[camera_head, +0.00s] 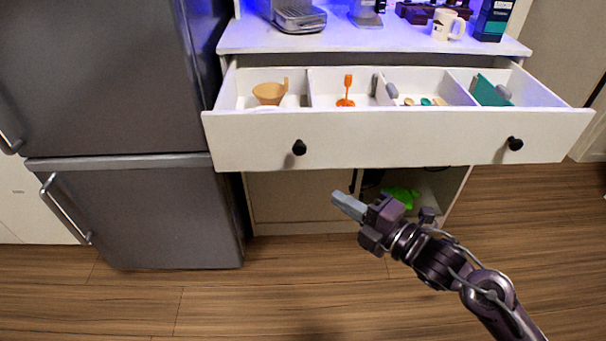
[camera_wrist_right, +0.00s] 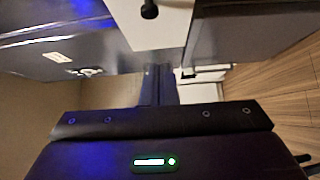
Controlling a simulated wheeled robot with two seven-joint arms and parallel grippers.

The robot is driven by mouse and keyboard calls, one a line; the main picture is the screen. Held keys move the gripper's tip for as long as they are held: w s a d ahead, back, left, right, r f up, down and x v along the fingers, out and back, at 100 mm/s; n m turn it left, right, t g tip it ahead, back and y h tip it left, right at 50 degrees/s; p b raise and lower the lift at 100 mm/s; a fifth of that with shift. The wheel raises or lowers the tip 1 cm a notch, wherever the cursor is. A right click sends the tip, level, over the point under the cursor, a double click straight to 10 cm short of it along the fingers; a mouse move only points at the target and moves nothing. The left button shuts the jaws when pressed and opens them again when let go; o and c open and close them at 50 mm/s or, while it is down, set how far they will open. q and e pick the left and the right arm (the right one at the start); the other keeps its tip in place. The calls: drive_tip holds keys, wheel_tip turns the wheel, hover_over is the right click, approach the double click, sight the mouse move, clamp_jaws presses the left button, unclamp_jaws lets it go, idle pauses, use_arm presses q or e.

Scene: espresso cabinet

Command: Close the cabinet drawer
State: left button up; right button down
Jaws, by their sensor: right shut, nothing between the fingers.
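The white cabinet drawer (camera_head: 400,140) is pulled out under the countertop, with its inside showing. Its front has two round black knobs, a left knob (camera_head: 299,147) and a right knob (camera_head: 515,143). My right gripper (camera_head: 347,205) is shut and empty, in front of and below the drawer front, and not touching it as far as the head view shows. In the right wrist view the shut fingers (camera_wrist_right: 158,85) point toward a white panel with a black knob (camera_wrist_right: 149,9). My left gripper is in neither view.
The drawer holds an orange utensil (camera_head: 346,90), a tan funnel-like cup (camera_head: 269,93) and several small items. A mug (camera_head: 447,25) and machines stand on the countertop (camera_head: 380,42). A grey fridge (camera_head: 140,205) stands left. A green item (camera_head: 401,196) sits in the lower cabinet. The wooden floor in front is clear.

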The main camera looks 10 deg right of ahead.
sight(313, 133)
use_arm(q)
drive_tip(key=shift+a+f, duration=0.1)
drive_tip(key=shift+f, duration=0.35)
use_arm(e)
drive_tip(key=w+d+x, duration=0.1)
drive_tip(key=x, duration=1.1)
drive_tip(key=shift+w+r, duration=0.45)
drive_tip(key=shift+w, duration=0.1)
drive_tip(key=shift+d, duration=0.1)
